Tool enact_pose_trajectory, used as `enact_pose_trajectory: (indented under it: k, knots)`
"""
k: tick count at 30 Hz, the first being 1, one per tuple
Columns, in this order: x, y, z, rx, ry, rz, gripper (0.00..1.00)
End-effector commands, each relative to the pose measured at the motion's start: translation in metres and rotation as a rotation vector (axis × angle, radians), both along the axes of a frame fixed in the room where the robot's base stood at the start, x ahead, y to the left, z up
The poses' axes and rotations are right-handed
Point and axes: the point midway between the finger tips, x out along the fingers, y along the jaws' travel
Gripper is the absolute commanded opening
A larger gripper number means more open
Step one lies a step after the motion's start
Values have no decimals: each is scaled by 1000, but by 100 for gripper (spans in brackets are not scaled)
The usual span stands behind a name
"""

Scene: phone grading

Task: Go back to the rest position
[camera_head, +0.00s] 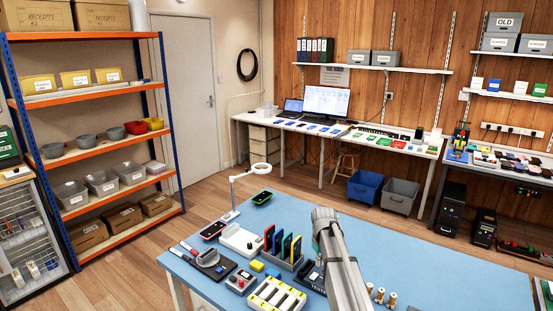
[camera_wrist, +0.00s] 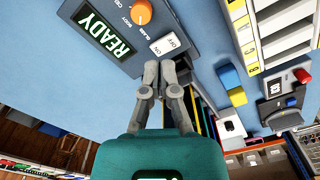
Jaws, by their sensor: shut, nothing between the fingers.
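My gripper (camera_wrist: 161,66) is shut with its two grey fingertips together and nothing between them. In the wrist view it is over a dark grey device (camera_wrist: 130,30) with a lit READY display (camera_wrist: 106,35), an orange knob (camera_wrist: 140,11) and a white on/off switch (camera_wrist: 168,43). The fingertips show just beside the switch; I cannot tell whether they touch the device. In the head view my grey arm reaches over the blue table (camera_head: 440,255) and hides most of the gripper. Part of a dark device marked TESTER (camera_head: 317,288) shows behind the arm.
Left of the arm stand a rack of coloured slabs (camera_head: 283,246), a ring lamp (camera_head: 262,168), a white slotted tray (camera_head: 276,297) and a box with a red button (camera_head: 240,281). Small copper-coloured pieces (camera_head: 380,295) stand to the right. The table's right part is largely clear.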

Motion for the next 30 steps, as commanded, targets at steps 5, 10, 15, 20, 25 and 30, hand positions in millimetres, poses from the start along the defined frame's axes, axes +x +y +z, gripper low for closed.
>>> enact_pose_trajectory:
  k: [5,10,15,20,25,30]
  knots:
    - [-64,-1,0,0,0,-74,0]
    - [-127,-2,0,0,0,-164,0]
    - [-188,-4,0,-1,1,-252,0]
    - [-231,-4,0,-1,1,-320,0]
    - [-255,-4,0,-1,1,-360,0]
    - [-258,-4,0,-1,1,-372,0]
